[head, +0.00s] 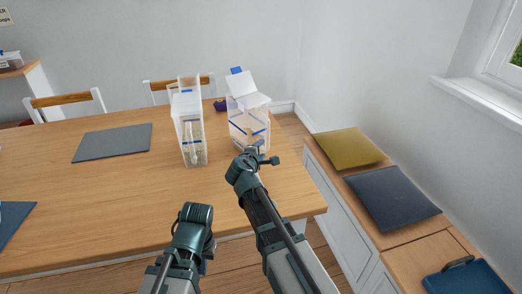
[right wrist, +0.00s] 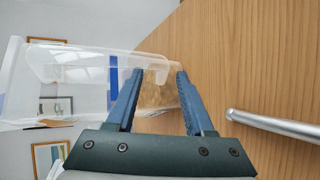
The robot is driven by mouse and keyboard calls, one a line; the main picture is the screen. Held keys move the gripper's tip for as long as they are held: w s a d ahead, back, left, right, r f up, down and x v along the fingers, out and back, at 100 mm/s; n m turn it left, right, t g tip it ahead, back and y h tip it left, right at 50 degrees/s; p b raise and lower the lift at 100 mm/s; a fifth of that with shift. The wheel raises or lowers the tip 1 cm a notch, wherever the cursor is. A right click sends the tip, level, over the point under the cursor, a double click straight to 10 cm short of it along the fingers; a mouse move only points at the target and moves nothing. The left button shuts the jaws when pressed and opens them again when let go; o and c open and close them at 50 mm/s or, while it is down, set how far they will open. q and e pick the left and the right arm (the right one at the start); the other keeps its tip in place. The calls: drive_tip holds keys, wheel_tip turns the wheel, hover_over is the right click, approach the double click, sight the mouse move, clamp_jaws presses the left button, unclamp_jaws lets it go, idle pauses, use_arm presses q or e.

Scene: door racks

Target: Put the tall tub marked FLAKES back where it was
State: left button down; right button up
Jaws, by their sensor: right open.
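Two clear tubs with blue strips stand close together on the wooden table. The left tub (head: 187,118) is narrow and tall, with pale contents low inside. The right tub (head: 248,122) is wider, with a white flap raised at its top. No FLAKES mark is readable on either. My right gripper (head: 258,158) is open at the front of the right tub. In the right wrist view a clear tub (right wrist: 85,72) with tan contents reaches between its open fingers (right wrist: 154,72); I cannot tell whether they touch it. My left gripper (head: 197,215) is low at the table's front edge, its fingers unclear.
The table (head: 110,190) has a grey mat (head: 113,143) at the back left and clear wood between. A small purple thing (head: 221,105) lies behind the tubs. Two chairs stand behind the table. A bench with yellow (head: 348,147) and dark (head: 393,196) cushions runs along the right.

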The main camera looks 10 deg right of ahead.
drive_tip(key=p+v, duration=0.3)
drive_tip(key=v, duration=0.8)
drive_tip(key=shift+s+a+p, duration=0.15)
drive_tip(key=shift+s+p, duration=0.2)
drive_tip(key=shift+p, duration=0.05)
